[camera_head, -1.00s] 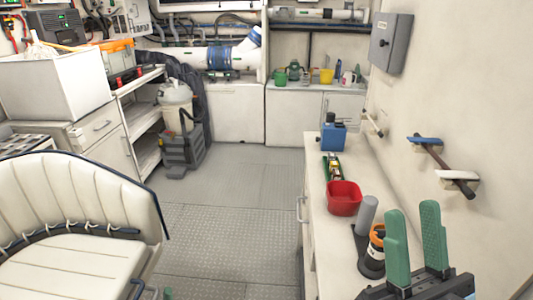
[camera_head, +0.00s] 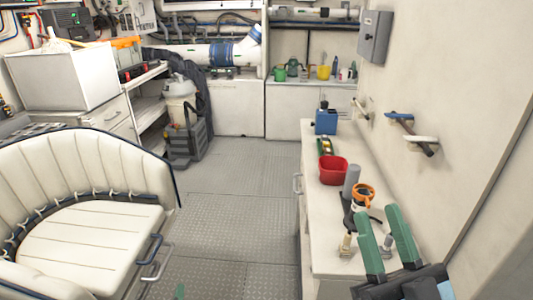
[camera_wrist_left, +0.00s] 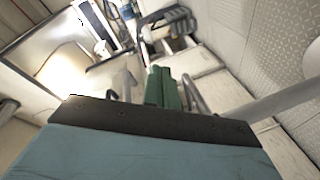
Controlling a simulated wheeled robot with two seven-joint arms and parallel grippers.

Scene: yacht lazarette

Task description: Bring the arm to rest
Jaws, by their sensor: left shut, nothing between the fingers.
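My left gripper (camera_head: 180,291) shows only as a small green fingertip at the bottom edge of the head view, beside the white seat. In the left wrist view its green fingers (camera_wrist_left: 164,88) are together, with nothing between them. My right gripper (camera_head: 385,241) is at the lower right of the head view, its two green fingers upright and apart. It is empty and appears in front of the near end of the white counter (camera_head: 346,200). Most of my left arm is out of the head view.
A white padded seat (camera_head: 90,235) with a metal handle fills the lower left. On the counter are a red bin (camera_head: 333,170), a blue container (camera_head: 326,121) and an orange-black item (camera_head: 362,196). Pegs (camera_head: 400,118) stick out of the right wall. The grey floor (camera_head: 236,212) between is clear.

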